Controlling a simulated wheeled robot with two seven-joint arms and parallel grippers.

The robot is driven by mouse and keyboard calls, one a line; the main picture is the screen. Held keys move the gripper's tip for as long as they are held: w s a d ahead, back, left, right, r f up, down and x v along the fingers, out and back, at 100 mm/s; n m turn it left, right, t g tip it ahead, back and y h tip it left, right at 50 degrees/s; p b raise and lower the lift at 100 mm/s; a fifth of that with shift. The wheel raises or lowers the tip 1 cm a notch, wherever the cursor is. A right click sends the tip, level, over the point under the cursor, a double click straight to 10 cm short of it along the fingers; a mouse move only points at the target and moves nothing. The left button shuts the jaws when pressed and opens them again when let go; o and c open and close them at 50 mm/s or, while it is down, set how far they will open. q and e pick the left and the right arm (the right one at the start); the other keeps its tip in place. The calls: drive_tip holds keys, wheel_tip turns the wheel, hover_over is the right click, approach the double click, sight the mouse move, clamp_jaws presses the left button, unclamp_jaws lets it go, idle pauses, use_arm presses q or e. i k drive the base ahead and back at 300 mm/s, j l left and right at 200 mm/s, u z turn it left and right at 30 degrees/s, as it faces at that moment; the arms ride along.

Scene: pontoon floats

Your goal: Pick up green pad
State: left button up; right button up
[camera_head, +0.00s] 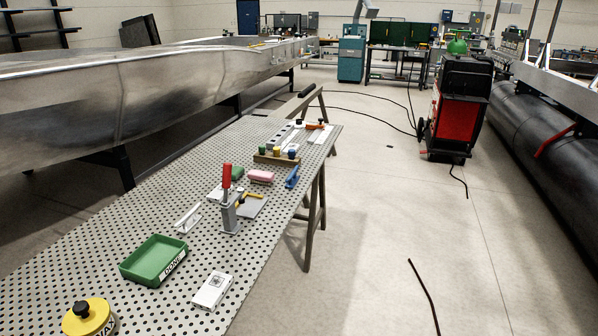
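A small dark green pad (234,173) lies on the perforated metal table (120,215), left of a pink pad (261,176). It is partly hidden behind the red-handled clamp (227,188) standing in front of it. Neither of my grippers shows in the head view.
A green tray with a label (150,261), a white box (212,291) and a yellow-lidded container (89,318) stand nearer. A wooden rack with coloured knobs (276,159) and a blue tool (292,177) lie beyond.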

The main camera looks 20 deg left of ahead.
sight(237, 171)
drive_tip(key=i+l+z, duration=0.1)
drive_tip(key=i+z, duration=0.4)
drive_tip(key=i, duration=3.6)
drive_tip(key=i+u, duration=0.4)
drive_tip(key=i+l+u, duration=0.35)
drive_tip(key=i, duration=0.15)
drive_tip(key=i+l+u, duration=0.2)
drive_tip(key=i+u, duration=0.2)
